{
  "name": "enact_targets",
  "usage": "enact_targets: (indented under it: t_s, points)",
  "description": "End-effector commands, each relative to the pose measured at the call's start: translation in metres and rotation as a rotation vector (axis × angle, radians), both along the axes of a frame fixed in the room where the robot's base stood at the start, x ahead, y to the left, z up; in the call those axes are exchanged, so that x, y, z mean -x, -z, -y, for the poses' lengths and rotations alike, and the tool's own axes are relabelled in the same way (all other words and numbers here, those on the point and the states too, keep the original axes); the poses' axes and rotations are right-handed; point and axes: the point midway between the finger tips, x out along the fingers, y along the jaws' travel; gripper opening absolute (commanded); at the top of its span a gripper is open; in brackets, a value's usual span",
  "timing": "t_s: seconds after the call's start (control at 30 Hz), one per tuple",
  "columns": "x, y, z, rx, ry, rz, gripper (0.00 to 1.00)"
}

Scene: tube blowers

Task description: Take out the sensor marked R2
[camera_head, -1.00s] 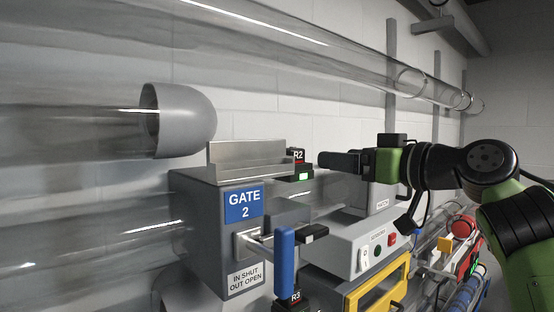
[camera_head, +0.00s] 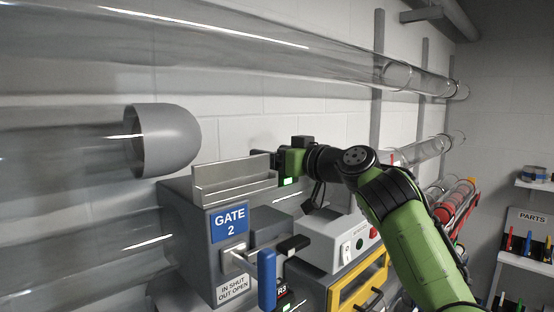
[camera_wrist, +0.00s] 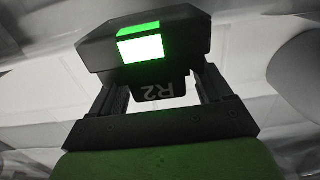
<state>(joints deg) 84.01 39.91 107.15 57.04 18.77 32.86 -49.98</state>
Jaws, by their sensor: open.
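The sensor marked R2 (camera_wrist: 150,45) is a black block with a lit green window, and its R2 label reads upside down in the wrist view. It sits between the two fingers of my open gripper (camera_wrist: 160,88), with a finger on each side; I cannot tell whether they touch it. In the head view my gripper (camera_head: 264,156) is behind the metal bracket on top of the gate 2 box. There the sensor's green light (camera_head: 286,182) shows just below my gripper, and the rest of the sensor is mostly hidden.
The gate 2 box (camera_head: 188,235) has a blue-handled lever (camera_head: 267,280) in front, with sensor R3 (camera_head: 282,292) beside it. A grey switch box (camera_head: 325,240) stands to the right. Clear tubes run above and left. A parts shelf (camera_head: 525,257) is at far right.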

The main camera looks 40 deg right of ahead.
Motion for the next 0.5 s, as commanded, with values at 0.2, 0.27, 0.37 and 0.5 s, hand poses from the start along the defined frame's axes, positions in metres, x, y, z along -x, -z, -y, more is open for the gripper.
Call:
enact_targets:
  t_s: [0.2, 0.27, 0.37, 0.5]
  points:
    - [0.0005, 0.0011, 0.0000, 0.000, 0.000, 0.001, 0.50]
    - [0.0006, 0.0011, 0.0000, 0.000, 0.000, 0.001, 0.40]
    - [0.0006, 0.0012, 0.0000, 0.000, 0.000, 0.001, 0.25]
    - [0.0006, 0.0011, -0.0001, 0.000, 0.000, 0.001, 0.22]
